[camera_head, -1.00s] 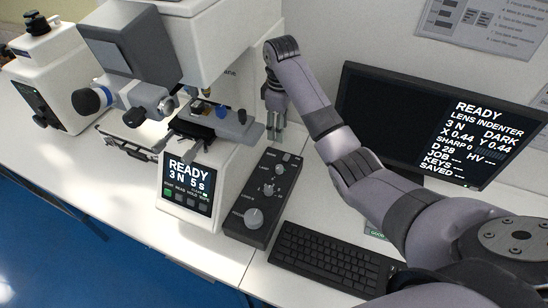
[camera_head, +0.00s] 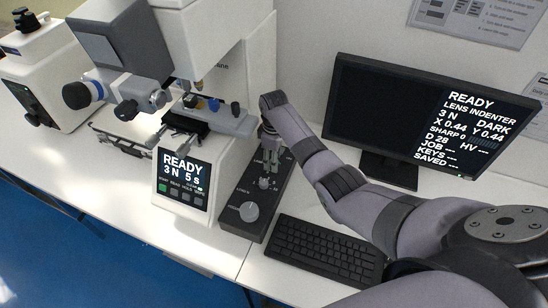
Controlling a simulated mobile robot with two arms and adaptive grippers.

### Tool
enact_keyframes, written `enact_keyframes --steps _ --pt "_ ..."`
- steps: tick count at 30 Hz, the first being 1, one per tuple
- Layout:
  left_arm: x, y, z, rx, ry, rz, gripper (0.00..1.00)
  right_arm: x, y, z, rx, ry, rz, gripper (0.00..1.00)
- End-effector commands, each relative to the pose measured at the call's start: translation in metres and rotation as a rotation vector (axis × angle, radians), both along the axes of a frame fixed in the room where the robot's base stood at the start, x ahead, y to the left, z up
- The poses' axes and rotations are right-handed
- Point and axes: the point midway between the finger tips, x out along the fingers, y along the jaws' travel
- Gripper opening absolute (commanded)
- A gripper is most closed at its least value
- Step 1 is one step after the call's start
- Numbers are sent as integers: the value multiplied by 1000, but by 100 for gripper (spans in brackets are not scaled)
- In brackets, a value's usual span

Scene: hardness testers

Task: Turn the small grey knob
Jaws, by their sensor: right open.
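A black control box (camera_head: 232,221) stands on the bench with a column of grey knobs. The large grey knob (camera_head: 249,211) is at its near end. A smaller grey knob (camera_head: 264,184) sits in the middle, just below my fingertips in the picture. The far end of the box, where another small knob sits, is partly hidden behind my gripper. My right gripper (camera_head: 267,168) points down over the upper half of the box, its fingers open. I cannot tell whether the fingertips touch a knob. My left gripper is not in view.
A white hardness tester (camera_head: 180,185) with a READY screen and a stage stands left of the box. A keyboard (camera_head: 325,250) lies to the right. A monitor (camera_head: 420,115) stands behind my right arm. Another tester (camera_head: 45,80) is at the far left.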

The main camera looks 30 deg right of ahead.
Motion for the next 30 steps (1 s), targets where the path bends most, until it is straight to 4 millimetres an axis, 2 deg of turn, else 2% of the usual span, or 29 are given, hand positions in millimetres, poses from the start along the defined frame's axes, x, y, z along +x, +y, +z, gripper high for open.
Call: enact_keyframes --steps 10,27,30 --pt "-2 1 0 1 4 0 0 0 0 -3 0 0 0 41" --pt "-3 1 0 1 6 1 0 0 0 -3 0 0 -1 3" --pt "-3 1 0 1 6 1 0 0 0 -3 0 0 -1 0"
